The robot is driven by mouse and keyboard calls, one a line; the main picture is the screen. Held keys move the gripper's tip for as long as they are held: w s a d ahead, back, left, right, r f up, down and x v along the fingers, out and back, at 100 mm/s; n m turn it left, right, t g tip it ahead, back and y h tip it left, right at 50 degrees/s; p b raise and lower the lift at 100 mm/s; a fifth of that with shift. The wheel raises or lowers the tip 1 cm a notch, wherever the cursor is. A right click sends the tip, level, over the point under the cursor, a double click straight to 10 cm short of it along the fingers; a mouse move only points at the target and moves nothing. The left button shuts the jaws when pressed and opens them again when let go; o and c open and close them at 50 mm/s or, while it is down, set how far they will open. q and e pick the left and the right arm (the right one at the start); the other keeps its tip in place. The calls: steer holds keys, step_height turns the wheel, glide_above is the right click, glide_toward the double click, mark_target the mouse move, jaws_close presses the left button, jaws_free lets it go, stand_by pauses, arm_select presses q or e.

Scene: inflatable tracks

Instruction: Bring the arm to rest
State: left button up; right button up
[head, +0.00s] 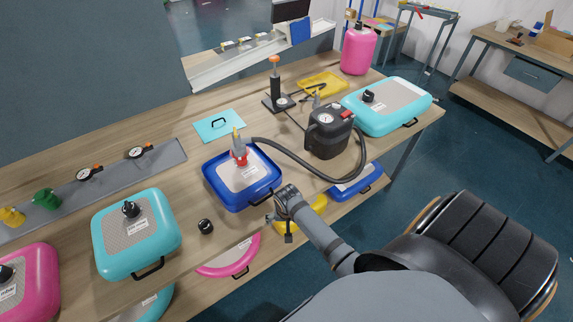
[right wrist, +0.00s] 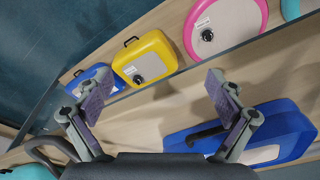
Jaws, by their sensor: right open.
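My right gripper (head: 284,213) is in the head view at the table's front edge, just in front of the blue inflatable (head: 212,183). In the right wrist view its two fingers (right wrist: 158,92) are spread wide with nothing between them. The blue inflatable (right wrist: 290,125) shows there at the lower right, with its dark handle close to the right finger. In the head view a nozzle with a red collar (head: 240,157) stands on the blue inflatable, and a dark hose (head: 320,178) runs from it to the black pump (head: 328,135). My left gripper is not seen.
Turquoise inflatables lie at left (head: 165,225) and right (head: 420,98) on the table. A loose black cap (head: 205,226) lies near the front. A lower shelf holds pink (head: 228,267), yellow (head: 312,208) and blue (head: 358,182) pieces.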

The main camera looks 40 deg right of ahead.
steer(key=shift+s, duration=0.2)
steer(key=s+f+n+b, duration=0.2)
steer(key=s+f+b, duration=0.1)
steer(key=s+f, duration=0.55)
steer(key=s+d+f+n+b, duration=0.15)
steer(key=s+f, duration=0.35)
steer(key=f, duration=0.6)
steer(key=s+f+n+b, duration=0.25)
steer(key=s+f, duration=0.35)
steer(key=f, duration=0.4)
steer(key=s+f+n+b, duration=0.1)
steer(key=s+f, duration=0.5)
steer(key=s, duration=0.6)
steer(key=shift+g+b, duration=0.3)
steer(key=shift+b, duration=0.45)
